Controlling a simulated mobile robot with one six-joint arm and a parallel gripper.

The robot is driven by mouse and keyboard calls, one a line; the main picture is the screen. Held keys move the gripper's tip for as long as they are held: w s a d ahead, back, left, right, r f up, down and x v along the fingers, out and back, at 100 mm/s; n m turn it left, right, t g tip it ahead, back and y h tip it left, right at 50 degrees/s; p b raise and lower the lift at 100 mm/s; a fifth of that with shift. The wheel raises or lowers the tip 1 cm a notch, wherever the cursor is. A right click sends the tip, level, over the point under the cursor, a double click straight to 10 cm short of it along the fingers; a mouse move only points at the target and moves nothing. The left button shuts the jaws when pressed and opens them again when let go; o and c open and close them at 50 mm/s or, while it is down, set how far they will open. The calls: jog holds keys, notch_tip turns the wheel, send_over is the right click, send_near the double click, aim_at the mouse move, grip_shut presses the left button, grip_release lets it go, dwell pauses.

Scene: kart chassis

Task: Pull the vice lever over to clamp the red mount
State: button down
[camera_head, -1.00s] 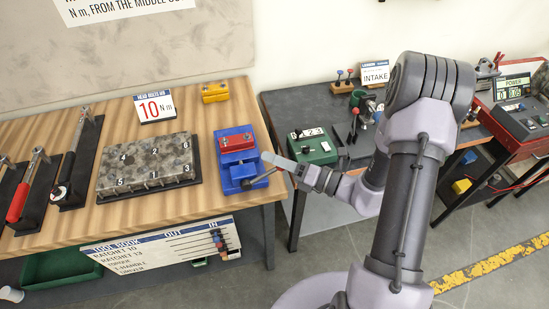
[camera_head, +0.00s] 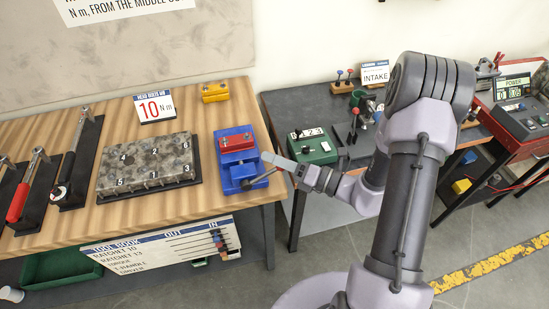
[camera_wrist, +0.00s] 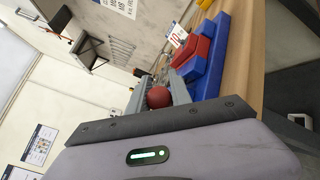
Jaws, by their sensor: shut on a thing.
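The blue vice (camera_head: 228,171) stands at the right end of the wooden bench, with the red mount (camera_head: 237,142) seated on it. Its lever (camera_head: 262,177) is a grey bar that points right and slightly up. My gripper (camera_head: 276,166) is at the lever's outer end and is shut on it. In the wrist view, the lever's red knob (camera_wrist: 159,97) shows at the grey fingers, with the blue vice (camera_wrist: 212,62) and the red mount (camera_wrist: 193,50) beyond. The fingers hide part of the lever.
A mottled numbered block (camera_head: 150,166) lies left of the vice, and a yellow block (camera_head: 215,92) behind it. A green box (camera_head: 312,147) stands on the dark table to the right. A gap separates the two tables.

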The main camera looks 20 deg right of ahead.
jog(key=shift+d+f+m+t+y+b, duration=0.25)
jog(key=shift+f+m+t+y+b, duration=0.15)
jog(key=shift+f+b, duration=0.75)
jog(key=shift+s+d+m+b, duration=0.1)
jog(key=shift+d+m+b, duration=0.05)
jog(key=shift+m+b, duration=0.2)
jog(key=shift+r+t, duration=0.25)
jog(key=shift+t, duration=0.05)
jog(key=c, duration=1.2)
grip_release()
jog(key=shift+d, duration=0.1)
